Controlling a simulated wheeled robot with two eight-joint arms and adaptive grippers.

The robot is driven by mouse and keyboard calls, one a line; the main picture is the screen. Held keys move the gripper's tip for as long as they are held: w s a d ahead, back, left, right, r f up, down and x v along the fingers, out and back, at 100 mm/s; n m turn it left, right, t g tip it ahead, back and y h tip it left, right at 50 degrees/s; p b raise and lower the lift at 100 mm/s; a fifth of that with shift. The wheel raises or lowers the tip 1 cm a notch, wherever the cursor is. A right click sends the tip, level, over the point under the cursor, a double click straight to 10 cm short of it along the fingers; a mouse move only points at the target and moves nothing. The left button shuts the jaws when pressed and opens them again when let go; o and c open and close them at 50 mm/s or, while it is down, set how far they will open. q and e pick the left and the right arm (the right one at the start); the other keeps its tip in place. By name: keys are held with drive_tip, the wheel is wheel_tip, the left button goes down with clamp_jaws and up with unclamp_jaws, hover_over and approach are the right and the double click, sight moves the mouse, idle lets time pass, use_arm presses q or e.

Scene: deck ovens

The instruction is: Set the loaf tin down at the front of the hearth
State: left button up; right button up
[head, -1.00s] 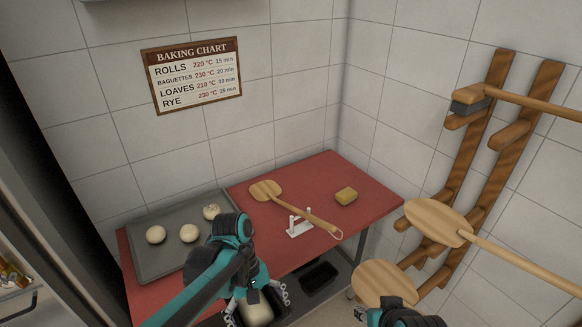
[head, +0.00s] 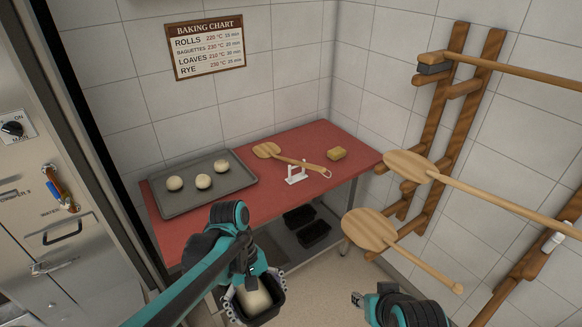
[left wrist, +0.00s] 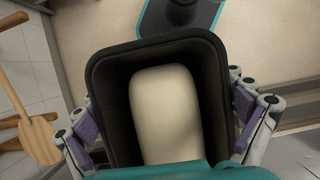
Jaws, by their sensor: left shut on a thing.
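The loaf tin (head: 271,313) is black and holds a pale loaf of dough (head: 253,297). My left gripper (head: 251,285) is shut on the tin, low in the head view, and carries it clear of the table. In the left wrist view the tin (left wrist: 108,110) sits between the two fingers, with the dough (left wrist: 165,115) inside. My right gripper (head: 358,300) shows at the bottom of the head view, away from the tin; its fingers are too small to judge. The oven front (head: 30,215) stands at the left edge. The hearth is not in view.
Black tins (head: 312,232) sit below. A rack of peels (head: 440,130) lines the right wall.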

use_arm(q)
drive_tip(key=shift+s, duration=0.45)
drive_tip(key=shift+w+a+f+m, duration=0.2)
drive_tip(key=shift+w+a+f, duration=0.05)
drive_tip(key=shift+w, duration=0.15)
drive_tip(key=shift+w+a+f+m, duration=0.2)
drive_tip(key=shift+w, duration=0.2)
drive_tip(key=shift+w+a+f+m, duration=0.3)
drive_tip(key=shift+w+a, duration=0.1)
drive_tip(key=shift+w, duration=0.05)
drive_tip(key=w+a+f+m+g+y, duration=0.1)
drive_tip(key=w+a+f+m+y, duration=0.1)
drive_tip(key=w+a+f+m, duration=0.3)
drive_tip(key=shift+w+a+f, duration=1.85)
drive_tip(key=shift+a+f, duration=0.05)
drive_tip(key=shift+a, duration=0.05)
